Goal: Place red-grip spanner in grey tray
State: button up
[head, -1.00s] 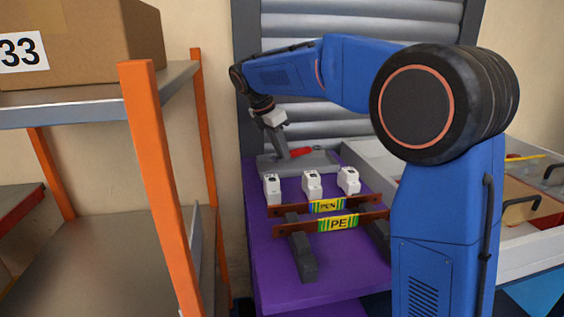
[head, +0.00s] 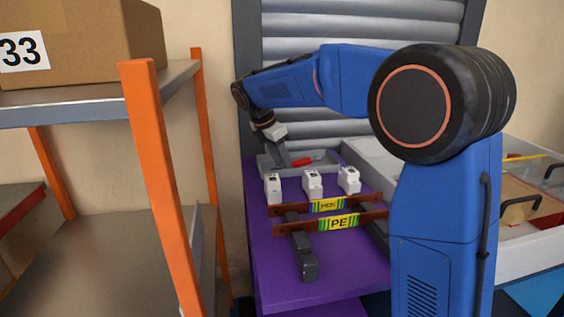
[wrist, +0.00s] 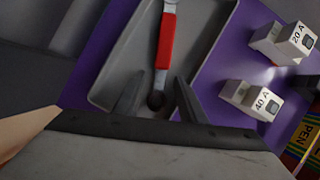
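The red-grip spanner (wrist: 166,42) lies inside the grey tray (wrist: 208,62), as the wrist view shows, its red grip running away from me. Its dark round handle end is between my fingers. In the head view the red grip (head: 302,162) shows low within the grey tray (head: 330,157) at the back of the purple bench. My gripper (wrist: 157,95) is open, with a visible gap between each finger and the handle end. In the head view my gripper (head: 287,160) points down at the tray's left part. Whether the spanner lies fully flat is hard to tell.
Three white breakers (head: 312,182) stand in front of the tray. An orange-post shelf (head: 152,170) stands left; a grey shutter (head: 380,25) is behind.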

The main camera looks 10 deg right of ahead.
jog(key=v, duration=1.2)
jog(key=shift+r, duration=0.1)
